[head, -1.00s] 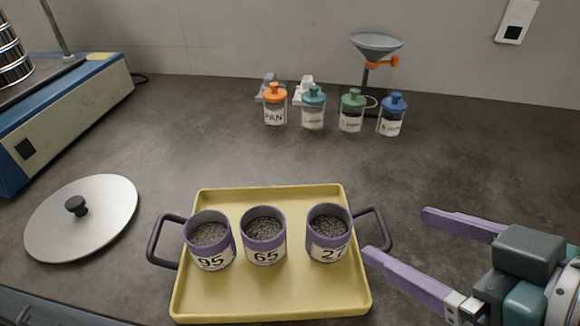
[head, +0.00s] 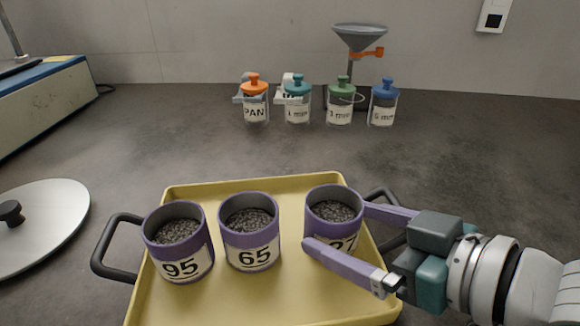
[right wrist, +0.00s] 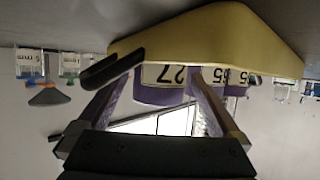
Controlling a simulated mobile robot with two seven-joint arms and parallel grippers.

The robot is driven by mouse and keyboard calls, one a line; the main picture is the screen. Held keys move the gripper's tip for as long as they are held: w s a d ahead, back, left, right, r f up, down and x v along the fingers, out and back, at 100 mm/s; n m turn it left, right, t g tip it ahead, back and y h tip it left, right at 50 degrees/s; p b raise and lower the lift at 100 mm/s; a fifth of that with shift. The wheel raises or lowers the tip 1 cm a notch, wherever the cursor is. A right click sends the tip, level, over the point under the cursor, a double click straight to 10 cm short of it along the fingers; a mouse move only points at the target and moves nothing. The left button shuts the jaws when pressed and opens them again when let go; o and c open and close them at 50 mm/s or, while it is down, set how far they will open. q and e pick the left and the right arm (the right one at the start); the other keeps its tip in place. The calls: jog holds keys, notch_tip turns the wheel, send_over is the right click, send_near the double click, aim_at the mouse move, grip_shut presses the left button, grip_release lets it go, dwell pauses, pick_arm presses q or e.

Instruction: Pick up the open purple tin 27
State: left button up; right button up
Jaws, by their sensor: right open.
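The open purple tin 27 (head: 330,206) stands upright at the right of the yellow tray, filled with dark grey grains. My right gripper (head: 335,224) is open at the tin, coming from the right. One finger passes in front of the tin and partly covers its label; the other reaches its far right side. In the right wrist view, upside down, tin 27 (right wrist: 165,92) shows between the two spread fingers (right wrist: 160,88). I cannot tell whether the fingers touch it. My left gripper is not in view.
Purple tins 65 (head: 252,250) and 95 (head: 180,262) stand left of tin 27 on the yellow tray (head: 290,305), which has dark side handles. A round metal lid (head: 50,225) lies at left. Several lidded jars and a funnel (head: 360,38) stand behind, beyond clear counter.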

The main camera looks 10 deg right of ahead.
jog(key=x, duration=0.3)
jog(key=shift+w+a+f+b, duration=0.1)
jog(key=shift+w+a+b, duration=0.1)
jog(key=shift+w+b, duration=0.15)
jog(key=shift+s, duration=0.1)
jog(key=c, duration=1.3)
